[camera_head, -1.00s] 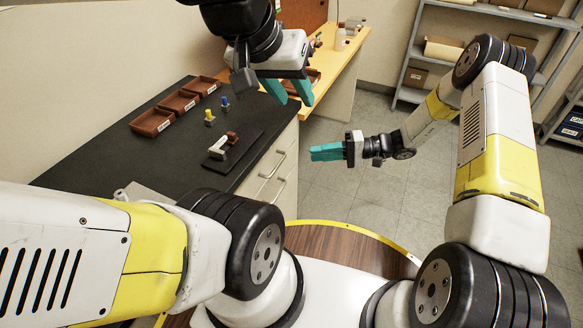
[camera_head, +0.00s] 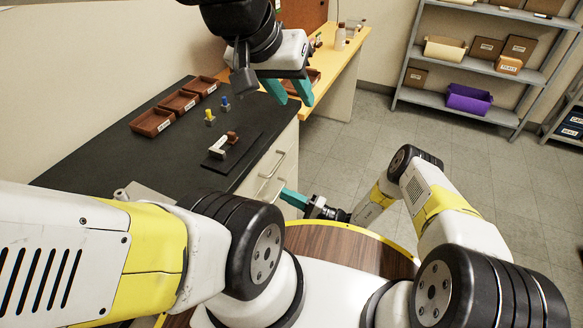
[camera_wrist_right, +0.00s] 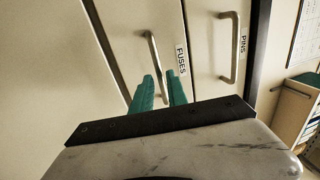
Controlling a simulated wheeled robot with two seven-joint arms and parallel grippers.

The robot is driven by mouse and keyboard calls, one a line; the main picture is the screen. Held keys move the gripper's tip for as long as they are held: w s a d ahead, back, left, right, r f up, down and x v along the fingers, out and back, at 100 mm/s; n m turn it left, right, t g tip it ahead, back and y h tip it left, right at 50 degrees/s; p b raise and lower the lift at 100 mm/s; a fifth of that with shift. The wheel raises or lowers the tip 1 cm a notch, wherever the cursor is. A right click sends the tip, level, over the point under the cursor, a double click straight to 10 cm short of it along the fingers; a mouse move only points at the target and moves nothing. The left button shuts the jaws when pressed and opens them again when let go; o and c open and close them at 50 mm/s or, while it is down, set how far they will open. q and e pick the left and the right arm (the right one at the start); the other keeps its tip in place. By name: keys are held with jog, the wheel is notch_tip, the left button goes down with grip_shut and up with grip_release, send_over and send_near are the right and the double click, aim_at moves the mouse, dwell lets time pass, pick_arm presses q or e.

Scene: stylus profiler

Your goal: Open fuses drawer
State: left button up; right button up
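The fuses drawer (camera_wrist_right: 128,28), a pale cabinet front with a FUSES label (camera_wrist_right: 181,61), appears closed in the right wrist view. Its metal bar handle (camera_wrist_right: 152,48) runs down between the two teal fingers of my right gripper (camera_wrist_right: 161,77). The fingers are apart with the handle between them in the picture; whether they touch it is unclear. In the head view my right gripper (camera_head: 291,197) is at the cabinet front, by the lower handle. My left gripper (camera_head: 291,92) hangs open and empty above the dark counter's far end.
The PINS drawer (camera_wrist_right: 210,40) with its handle (camera_wrist_right: 234,48) is beside the fuses drawer. The black counter (camera_head: 100,147) holds brown trays (camera_head: 152,123), small plugs and a white part on a dark plate. Shelves (camera_head: 470,60) stand at the back; the floor on the right is clear.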

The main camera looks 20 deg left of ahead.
jog(key=shift+x, duration=1.75)
jog(key=shift+c, duration=0.2)
grip_shut()
